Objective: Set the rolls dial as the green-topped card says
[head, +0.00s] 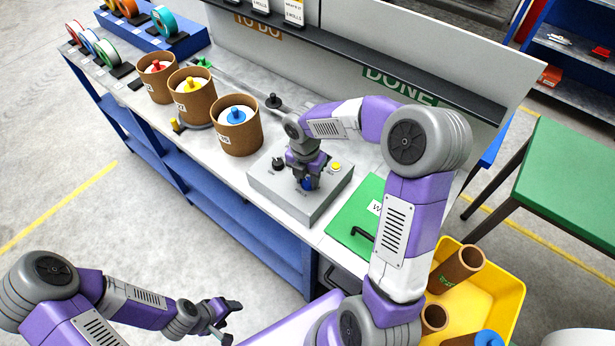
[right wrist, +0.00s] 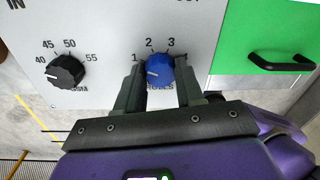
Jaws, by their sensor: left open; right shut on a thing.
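The rolls dial (right wrist: 161,67) is a blue knob with marks 1, 2 and 3 around it. Its white pointer line points left, close to the 1. My right gripper (right wrist: 160,82) is shut on it, one finger on each side. In the head view the gripper (head: 305,180) covers most of the dial on the grey control box (head: 270,187). Small white cards (head: 292,12) stand on the ledge by the TO DO sign; their tops are cut off, so I cannot tell which is green-topped. My left gripper (head: 222,318) is open and empty, away from the bench.
A black dial (right wrist: 66,71) marked 40 to 55 sits left of the rolls dial. A yellow button (head: 336,166) is on the box. A green panel (head: 352,218) with a black handle lies right of it. Brown tubs (head: 238,138) stand left; a yellow bin (head: 508,296) stands right.

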